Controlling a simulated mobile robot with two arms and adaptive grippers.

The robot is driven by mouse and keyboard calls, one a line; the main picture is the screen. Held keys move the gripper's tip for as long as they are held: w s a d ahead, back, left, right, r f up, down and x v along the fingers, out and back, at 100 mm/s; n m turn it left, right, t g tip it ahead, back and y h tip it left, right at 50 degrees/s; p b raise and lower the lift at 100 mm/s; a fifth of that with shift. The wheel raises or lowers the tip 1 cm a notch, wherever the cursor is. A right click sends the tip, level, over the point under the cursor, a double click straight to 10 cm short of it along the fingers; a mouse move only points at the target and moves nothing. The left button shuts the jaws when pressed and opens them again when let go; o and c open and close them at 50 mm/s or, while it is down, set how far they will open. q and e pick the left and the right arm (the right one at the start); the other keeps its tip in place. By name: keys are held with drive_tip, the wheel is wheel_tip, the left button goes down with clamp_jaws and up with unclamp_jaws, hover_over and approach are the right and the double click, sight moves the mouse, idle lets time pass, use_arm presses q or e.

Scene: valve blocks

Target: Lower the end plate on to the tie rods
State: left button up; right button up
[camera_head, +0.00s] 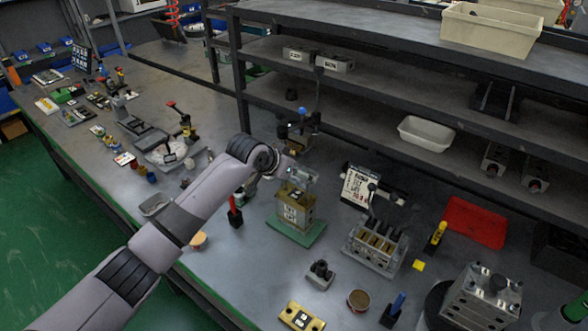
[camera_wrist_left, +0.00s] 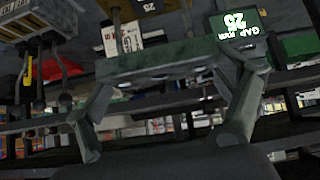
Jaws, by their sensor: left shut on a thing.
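My left gripper (camera_head: 292,177) comes in from the left, directly over a brass-coloured block stack (camera_head: 294,207) with a white label, which stands on a green base (camera_head: 298,232). In the left wrist view the two fingers of my left gripper (camera_wrist_left: 168,72) are shut on a flat grey plate (camera_wrist_left: 165,62), taken as the end plate, which spans between them. In the head view the plate is small and partly covered by the gripper. I cannot make out the tie rods or tell whether the plate touches them.
A manifold block (camera_head: 374,247) and a white sign (camera_head: 358,188) stand to the right, with a red tray (camera_head: 475,222) beyond. A red-handled tool in a holder (camera_head: 235,215) stands close left of the stack. A dark shelf rack (camera_head: 390,110) rises behind.

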use_arm(q)
drive_tip(key=shift+r, duration=0.1)
idle(0.3)
drive_tip(key=shift+p, duration=0.4)
drive_tip(key=shift+f+b, duration=0.65)
drive_tip(key=shift+f, duration=0.65)
drive_tip(key=shift+f+b, duration=1.15)
drive_tip(key=shift+f, duration=1.15)
drive_tip(key=o, duration=1.1)
drive_tip(key=shift+o, duration=0.5)
drive_tip(key=shift+f, duration=0.1)
